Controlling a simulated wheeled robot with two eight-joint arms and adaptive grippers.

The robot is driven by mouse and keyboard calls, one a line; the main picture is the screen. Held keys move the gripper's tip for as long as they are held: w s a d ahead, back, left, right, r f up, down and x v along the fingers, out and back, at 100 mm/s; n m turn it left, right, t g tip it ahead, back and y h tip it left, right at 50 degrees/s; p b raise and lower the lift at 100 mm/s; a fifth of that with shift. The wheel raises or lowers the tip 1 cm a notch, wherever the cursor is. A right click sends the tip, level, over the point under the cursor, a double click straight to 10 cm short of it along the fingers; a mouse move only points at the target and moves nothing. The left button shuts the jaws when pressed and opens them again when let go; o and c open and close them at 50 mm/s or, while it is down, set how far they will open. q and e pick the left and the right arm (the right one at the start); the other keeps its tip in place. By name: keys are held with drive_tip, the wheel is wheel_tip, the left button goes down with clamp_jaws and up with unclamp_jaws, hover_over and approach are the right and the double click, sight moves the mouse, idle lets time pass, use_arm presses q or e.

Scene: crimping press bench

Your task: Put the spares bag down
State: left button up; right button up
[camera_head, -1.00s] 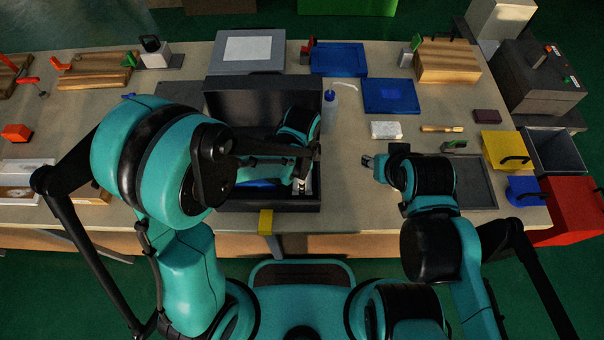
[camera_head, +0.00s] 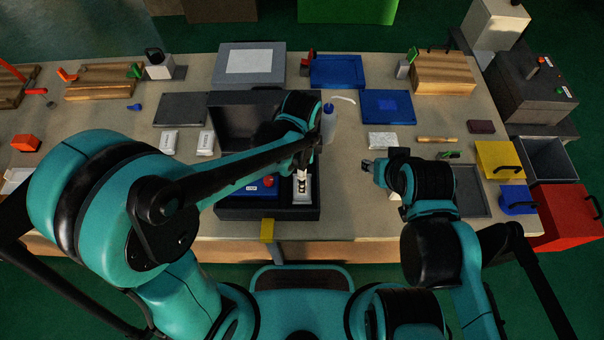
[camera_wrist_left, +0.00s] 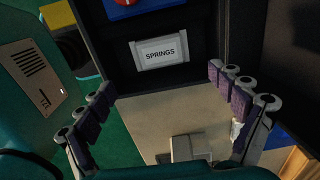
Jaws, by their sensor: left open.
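A white bag labelled SPRINGS (camera_wrist_left: 160,52) lies flat inside the black case, and I take it to be the spares bag. It also shows in the head view (camera_head: 302,190), in the right-hand compartment of the open case (camera_head: 268,213). My left gripper (camera_head: 302,168) is above that compartment, partly hidden by its own arm. In the left wrist view its fingers (camera_wrist_left: 168,90) are spread wide with nothing between them, and the bag is apart from them. My right gripper (camera_head: 368,166) hangs over the table right of the case; its finger gap is too small to judge.
A blue item with a red knob (camera_head: 262,187) fills the case's left part. A bottle (camera_head: 329,122) stands right of the case. A yellow block (camera_head: 267,229) is at the front edge.

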use_arm(q)
drive_tip(key=s+a+r+n+t, duration=0.2)
drive_tip(key=a+r+n, duration=0.4)
drive_tip(key=a+n, duration=0.3)
drive_tip(key=s+a+r+n+t, duration=0.3)
drive_tip(key=a+r+n+t, duration=0.2)
drive_tip(key=a+n, duration=0.3)
drive_tip(key=shift+a+r+n+p, duration=0.3)
drive_tip(key=shift+a+r+n, duration=0.15)
drive_tip(key=shift+r, duration=0.45)
drive_tip(key=shift+s, duration=0.1)
drive_tip(key=shift+c, duration=0.2)
